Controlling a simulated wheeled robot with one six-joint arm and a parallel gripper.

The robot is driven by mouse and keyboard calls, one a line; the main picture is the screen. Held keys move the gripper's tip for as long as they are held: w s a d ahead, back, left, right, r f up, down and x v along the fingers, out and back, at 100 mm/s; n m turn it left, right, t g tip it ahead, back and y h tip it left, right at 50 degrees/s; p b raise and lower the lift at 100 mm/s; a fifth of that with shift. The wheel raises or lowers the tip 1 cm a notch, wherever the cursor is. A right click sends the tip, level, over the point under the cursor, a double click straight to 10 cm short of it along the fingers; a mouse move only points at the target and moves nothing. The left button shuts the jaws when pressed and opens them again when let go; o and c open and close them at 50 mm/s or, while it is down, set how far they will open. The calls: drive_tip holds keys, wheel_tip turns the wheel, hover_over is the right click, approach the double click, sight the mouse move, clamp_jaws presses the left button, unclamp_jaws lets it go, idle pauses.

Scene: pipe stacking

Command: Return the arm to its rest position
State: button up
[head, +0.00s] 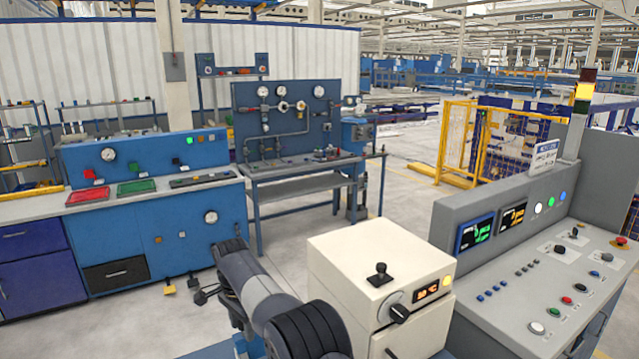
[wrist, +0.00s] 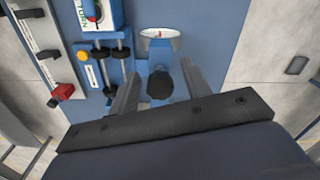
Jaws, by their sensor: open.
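My gripper (wrist: 160,72) shows in the wrist view as two grey fingers reaching up past a dark bar. The fingers are apart. A round black knob (wrist: 160,86) on a blue fitting appears between them; how far it is from the fingers I cannot tell. A white dial gauge (wrist: 160,36) is partly visible just beyond the fingertips. The gripper cannot be made out in the head view. No loose pipe is seen in the fingers.
The wrist view shows a blue panel with black-ringed rods (wrist: 104,52) and a red knob (wrist: 63,91). In the head view, a cream control box (head: 375,262), a grey console (head: 545,270) and a blue workbench (head: 150,235) stand around open floor.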

drive_tip(key=shift+r, duration=0.15)
wheel_tip(320, 180, up, 11)
wheel_tip(320, 180, down, 11)
drive_tip(key=shift+f, duration=0.2)
drive_tip(key=shift+s+d+n, duration=0.4)
drive_tip(key=shift+s+n, duration=0.2)
drive_tip(key=shift+n, duration=0.1)
drive_tip(key=shift+r, duration=0.15)
